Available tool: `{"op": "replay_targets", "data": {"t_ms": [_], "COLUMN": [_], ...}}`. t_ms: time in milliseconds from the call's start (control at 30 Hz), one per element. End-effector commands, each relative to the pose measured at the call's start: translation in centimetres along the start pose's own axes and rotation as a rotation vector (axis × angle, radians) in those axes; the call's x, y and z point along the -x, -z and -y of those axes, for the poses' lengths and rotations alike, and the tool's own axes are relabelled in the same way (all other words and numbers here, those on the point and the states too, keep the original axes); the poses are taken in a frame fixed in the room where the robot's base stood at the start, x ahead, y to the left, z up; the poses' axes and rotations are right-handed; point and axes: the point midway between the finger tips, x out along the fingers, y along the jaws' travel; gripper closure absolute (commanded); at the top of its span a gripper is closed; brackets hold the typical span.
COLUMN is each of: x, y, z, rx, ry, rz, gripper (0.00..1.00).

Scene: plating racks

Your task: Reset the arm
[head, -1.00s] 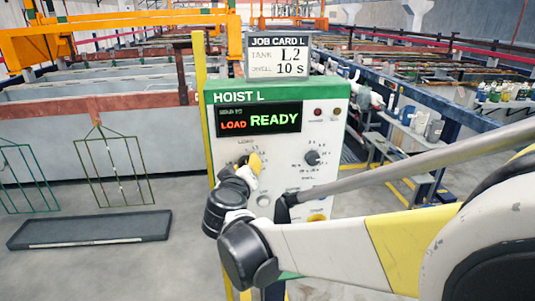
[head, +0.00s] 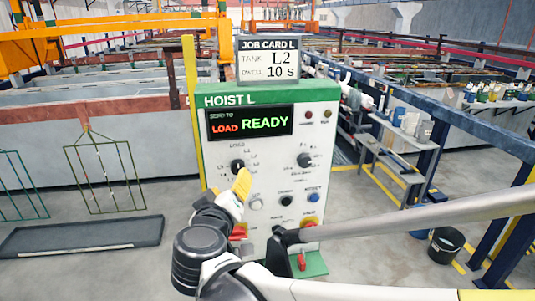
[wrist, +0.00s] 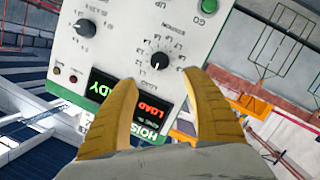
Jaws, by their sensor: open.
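My gripper (head: 240,188) is in front of the hoist control panel (head: 215,150), below and close to its left dial (head: 238,166). In the wrist view its two yellow fingers (wrist: 165,115) are spread apart with nothing between them. The panel's display (head: 249,122) reads "LOAD READY" and also shows in the wrist view (wrist: 150,103). The left dial shows clear of the fingers in the wrist view (wrist: 159,60). My arm hides part of the panel's lower left.
A job card (head: 269,60) reading "L2, 10 s" stands on top of the panel. Wire racks (head: 105,178) hang at the left above a dark tray (head: 80,237). A bench (head: 400,170) with bottles and a black bucket (head: 446,245) are at the right.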

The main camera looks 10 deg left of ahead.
Motion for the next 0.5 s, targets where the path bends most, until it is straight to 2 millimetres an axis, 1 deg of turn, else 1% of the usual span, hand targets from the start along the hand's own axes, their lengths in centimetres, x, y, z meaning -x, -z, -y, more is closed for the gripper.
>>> {"op": "replay_targets", "data": {"t_ms": [33, 167, 433, 500], "x": [0.52, 1.11, 1.11, 0.98], "y": [0.04, -0.02, -0.06, -0.61], "z": [0.07, 0.00, -0.07, -0.69], "rx": [0.001, 0.000, 0.000, -0.004], "ry": [0.002, 0.000, -0.001, -0.003], "rz": [-0.001, 0.000, 0.002, 0.017], "gripper": [0.42, 0.42, 0.42, 0.42]}}
